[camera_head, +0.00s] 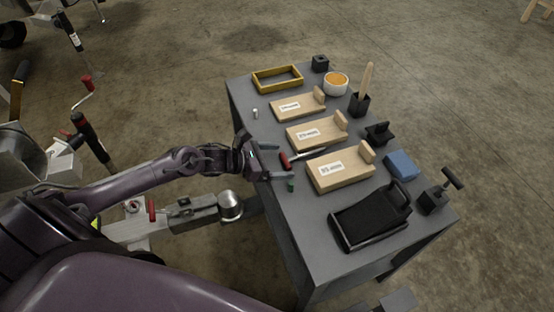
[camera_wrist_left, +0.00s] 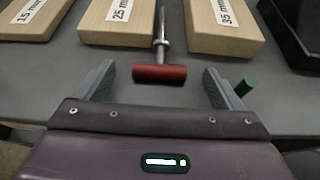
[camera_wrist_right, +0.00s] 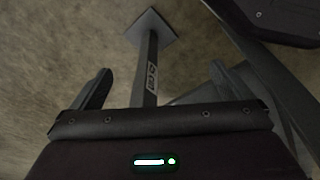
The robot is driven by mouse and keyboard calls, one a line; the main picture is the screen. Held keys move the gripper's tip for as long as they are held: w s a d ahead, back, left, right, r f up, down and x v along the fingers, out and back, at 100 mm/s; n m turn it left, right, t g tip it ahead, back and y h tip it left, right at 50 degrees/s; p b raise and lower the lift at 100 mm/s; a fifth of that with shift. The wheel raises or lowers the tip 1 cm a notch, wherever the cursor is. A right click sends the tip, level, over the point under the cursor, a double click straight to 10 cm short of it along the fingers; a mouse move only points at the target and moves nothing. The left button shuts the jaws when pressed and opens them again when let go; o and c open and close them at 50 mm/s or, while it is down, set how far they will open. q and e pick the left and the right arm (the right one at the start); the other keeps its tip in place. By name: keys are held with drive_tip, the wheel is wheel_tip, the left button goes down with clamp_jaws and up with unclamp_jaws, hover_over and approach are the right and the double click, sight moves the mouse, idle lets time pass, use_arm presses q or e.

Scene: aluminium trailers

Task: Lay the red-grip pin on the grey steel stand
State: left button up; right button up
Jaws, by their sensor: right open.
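The red-grip pin (camera_head: 285,160) lies on the grey steel stand (camera_head: 310,240), its steel shank running between the 25 mm and 35 mm wooden blocks. In the left wrist view its red grip (camera_wrist_left: 160,73) lies crosswise ahead, with the shank pointing away. My left gripper (camera_head: 277,162) is open at the stand's left edge; in its wrist view the fingers (camera_wrist_left: 160,82) stand apart on either side of the grip, with gaps at both ends. My right gripper (camera_wrist_right: 160,90) is open and empty, with the floor and a post behind it.
Wooden blocks marked 25 mm (camera_head: 318,133) and 35 mm (camera_head: 340,172) flank the shank. A small green cylinder (camera_head: 291,185) stands close to the left fingers. A black tray (camera_head: 365,222), blue block (camera_head: 402,165) and yellow frame (camera_head: 277,78) also occupy the stand. Its front left is bare.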

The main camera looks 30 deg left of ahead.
drive_tip(key=shift+s, duration=0.1)
use_arm(q)
drive_tip(key=shift+r, duration=0.15)
drive_tip(key=p+v, duration=0.3)
drive_tip(key=v, duration=0.9)
use_arm(e)
drive_tip(key=s+d+f, duration=0.1)
drive_tip(key=s+f, duration=0.3)
drive_tip(key=s, duration=0.1)
drive_tip(key=shift+s+d+f, duration=0.2)
drive_tip(key=shift+s+d, duration=0.1)
drive_tip(key=shift+d, duration=0.1)
use_arm(q)
drive_tip(key=shift+d, duration=0.1)
